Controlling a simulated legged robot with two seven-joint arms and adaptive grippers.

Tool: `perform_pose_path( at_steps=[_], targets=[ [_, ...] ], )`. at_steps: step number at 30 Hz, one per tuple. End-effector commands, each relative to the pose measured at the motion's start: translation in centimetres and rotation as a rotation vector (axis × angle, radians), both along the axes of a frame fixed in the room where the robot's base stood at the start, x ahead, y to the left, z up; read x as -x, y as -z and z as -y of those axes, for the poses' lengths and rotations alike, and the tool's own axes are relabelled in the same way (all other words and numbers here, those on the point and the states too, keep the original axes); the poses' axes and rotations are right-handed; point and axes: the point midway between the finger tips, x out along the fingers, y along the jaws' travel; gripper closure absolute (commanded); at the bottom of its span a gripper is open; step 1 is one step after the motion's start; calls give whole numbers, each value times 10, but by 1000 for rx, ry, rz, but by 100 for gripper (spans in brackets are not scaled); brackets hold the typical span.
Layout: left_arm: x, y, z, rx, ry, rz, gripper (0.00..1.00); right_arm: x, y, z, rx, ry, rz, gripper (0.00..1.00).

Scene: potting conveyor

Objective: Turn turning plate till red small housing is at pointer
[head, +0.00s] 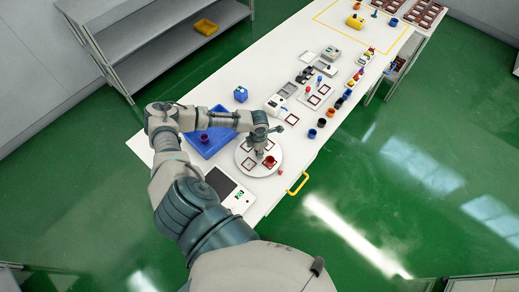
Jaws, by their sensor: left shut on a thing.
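The turning plate (261,174) is a round white disc near the front edge of the white bench, with several dark red square frames around it. The red small housing (269,161) stands on the plate, just right of its middle. A small red piece (280,172) at the plate's lower right edge may be the pointer; it is too small to be sure. My left gripper (259,152) reaches down over the plate's middle and is shut on a part of the plate there, which the fingers mostly hide. My right gripper is not in view.
A blue tray (222,144) holding a dark red cup lies left of the plate. A dark-screened panel (222,183) lies below it. A yellow handle (298,184) sticks out from the bench's edge. Cups, housings and devices crowd the bench toward the upper right.

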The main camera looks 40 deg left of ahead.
Motion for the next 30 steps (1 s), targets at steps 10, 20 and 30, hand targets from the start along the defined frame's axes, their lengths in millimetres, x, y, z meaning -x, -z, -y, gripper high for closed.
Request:
perform_pose_path(
  at_steps=[10, 20, 30],
  targets=[
    [-1, -1, -4, -6, -1, 2, 63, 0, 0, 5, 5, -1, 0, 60],
    [-1, -3, -2, -2, 0, 1, 63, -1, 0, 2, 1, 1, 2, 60],
    [-1, -66, -2, -4, 0, 4, 63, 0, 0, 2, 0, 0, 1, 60]
  ],
)
